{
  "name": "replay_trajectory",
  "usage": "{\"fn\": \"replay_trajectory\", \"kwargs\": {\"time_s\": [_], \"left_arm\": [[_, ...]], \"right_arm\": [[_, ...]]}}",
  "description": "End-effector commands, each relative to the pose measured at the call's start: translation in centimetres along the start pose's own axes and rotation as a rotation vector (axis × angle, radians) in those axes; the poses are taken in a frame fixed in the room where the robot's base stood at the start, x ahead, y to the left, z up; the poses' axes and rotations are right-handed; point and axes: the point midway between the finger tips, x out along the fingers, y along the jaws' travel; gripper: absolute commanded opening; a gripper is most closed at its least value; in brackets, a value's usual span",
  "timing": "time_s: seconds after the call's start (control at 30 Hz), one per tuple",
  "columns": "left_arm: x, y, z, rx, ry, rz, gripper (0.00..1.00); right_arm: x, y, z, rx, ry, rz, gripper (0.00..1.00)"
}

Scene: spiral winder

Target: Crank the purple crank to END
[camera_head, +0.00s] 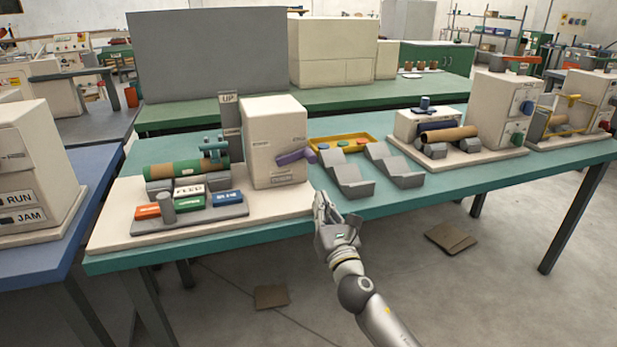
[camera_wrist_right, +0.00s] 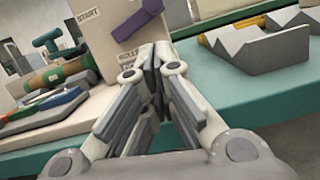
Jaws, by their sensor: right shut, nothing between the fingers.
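The purple crank (camera_head: 295,157) is on the side face of the cream winder box (camera_head: 270,130). In the right wrist view the crank (camera_wrist_right: 137,25) appears ahead of the fingers, tilted upward to the right, with START and other partly hidden lettering on the box. My right gripper (camera_head: 322,200) is shut and empty at the table's front edge, below and right of the crank, apart from it. It also shows in the right wrist view (camera_wrist_right: 153,62), its fingertips together below the crank. The END mark cannot be made out. My left gripper is not in view.
On the winder's base board (camera_head: 115,220) lie a green-brown roll (camera_head: 165,172) and several coloured labelled blocks. Grey V-shaped cradles (camera_head: 345,182) and a yellow tray (camera_head: 341,143) stand right of the box. The teal table's front right (camera_head: 440,187) is clear.

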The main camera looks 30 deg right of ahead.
Motion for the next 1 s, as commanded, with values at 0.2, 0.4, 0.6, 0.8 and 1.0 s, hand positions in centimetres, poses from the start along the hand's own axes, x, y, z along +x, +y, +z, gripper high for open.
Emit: {"fn": "replay_trajectory", "kwargs": {"time_s": [0.2, 0.4, 0.6, 0.8, 1.0], "left_arm": [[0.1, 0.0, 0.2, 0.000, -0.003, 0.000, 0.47], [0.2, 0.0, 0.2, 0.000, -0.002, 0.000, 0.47], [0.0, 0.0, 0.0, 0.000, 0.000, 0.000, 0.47], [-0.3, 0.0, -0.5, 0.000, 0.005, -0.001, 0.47], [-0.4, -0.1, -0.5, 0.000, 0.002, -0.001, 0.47]], "right_arm": [[1.7, 0.1, 0.2, -0.001, -0.004, 0.001, 0.00], [5.1, 0.1, 0.2, -0.001, -0.004, 0.000, 0.00], [8.1, 0.0, 0.1, 0.000, -0.003, 0.000, 0.00], [9.7, 0.0, 0.1, -0.001, -0.002, 0.000, 0.00], [10.0, 0.1, 0.1, -0.001, -0.001, 0.001, 0.00]]}}
